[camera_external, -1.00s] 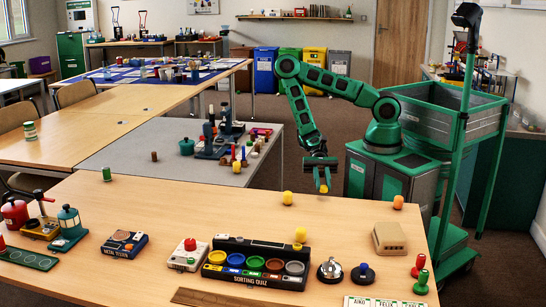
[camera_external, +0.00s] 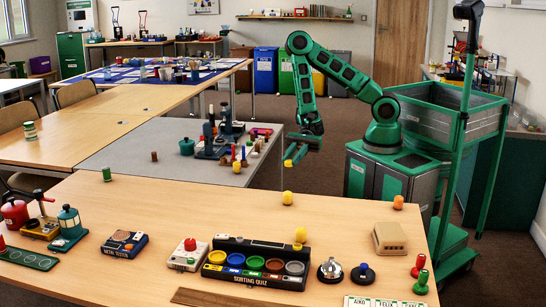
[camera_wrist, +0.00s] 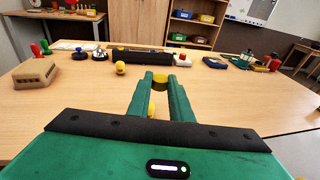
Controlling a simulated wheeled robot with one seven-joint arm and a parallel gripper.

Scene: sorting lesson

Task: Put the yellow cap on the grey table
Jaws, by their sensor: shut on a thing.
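My gripper (camera_external: 294,157) is shut on a yellow cap (camera_external: 288,163), in the air off the right edge of the grey table (camera_external: 125,158). In the wrist view the yellow cap (camera_wrist: 160,86) sits between the fingertips of my gripper (camera_wrist: 160,80). Another yellow piece (camera_external: 237,167) stands on the grey table near its front right edge. Two more yellow pieces are on the front wooden table, one near its back edge (camera_external: 287,198) and one behind the sorting box (camera_external: 300,235).
The grey table's right part holds microscope-like instruments (camera_external: 212,140), a teal pot (camera_external: 187,146) and several small pieces. Its left and front surface is mostly clear. The front wooden table (camera_external: 200,205) carries a sorting box (camera_external: 255,277) and an orange piece (camera_external: 398,202).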

